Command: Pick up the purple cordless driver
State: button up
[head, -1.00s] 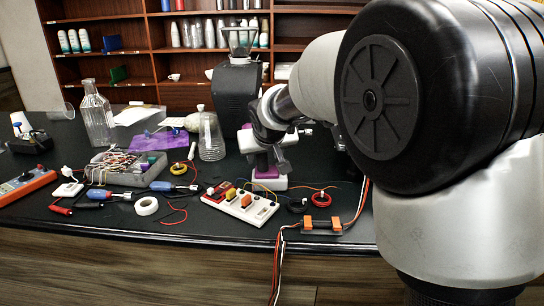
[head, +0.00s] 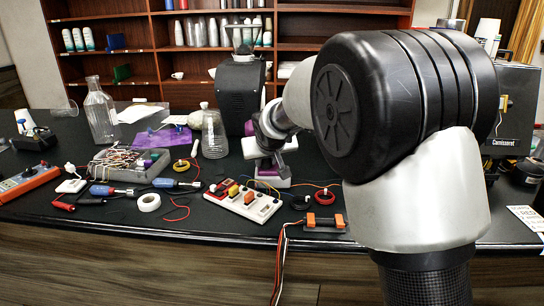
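The purple cordless driver (head: 268,171) stands upright on the black counter, behind the white power strip. It shows white parts and a purple part near its white foot. My gripper (head: 274,153) is at the driver's upper part, reaching in from the upper right. Its dark fingers overlap the driver in the picture. The arm and wrist hide part of the driver, and I cannot tell whether the fingers touch it or how far apart they are.
A white power strip (head: 243,203) with colored plugs lies just in front of the driver. A glass jar (head: 214,137) and black grinder (head: 240,90) stand behind. Blue screwdrivers (head: 178,184), a wire-filled tray (head: 126,168) and a tape roll (head: 148,202) crowd the left.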

grip_shut()
jog(key=shift+w+r, duration=0.1)
jog(key=shift+r, duration=0.15)
jog(key=r+p, duration=0.1)
jog(key=r, duration=0.2)
jog(key=r+p, duration=0.1)
jog(key=r, duration=0.3)
jog(key=r+p, duration=0.1)
jog(key=r, duration=0.2)
jog(key=shift+w+r, duration=0.25)
jog(key=w+d+r+m+p, duration=0.1)
jog(key=w+d+r+p, duration=0.3)
jog(key=w+d+p, duration=0.3)
jog(key=shift+w+d+r+h+p, duration=0.15)
jog(key=shift+w+d+h+p, duration=0.3)
jog(key=shift+p, duration=0.95)
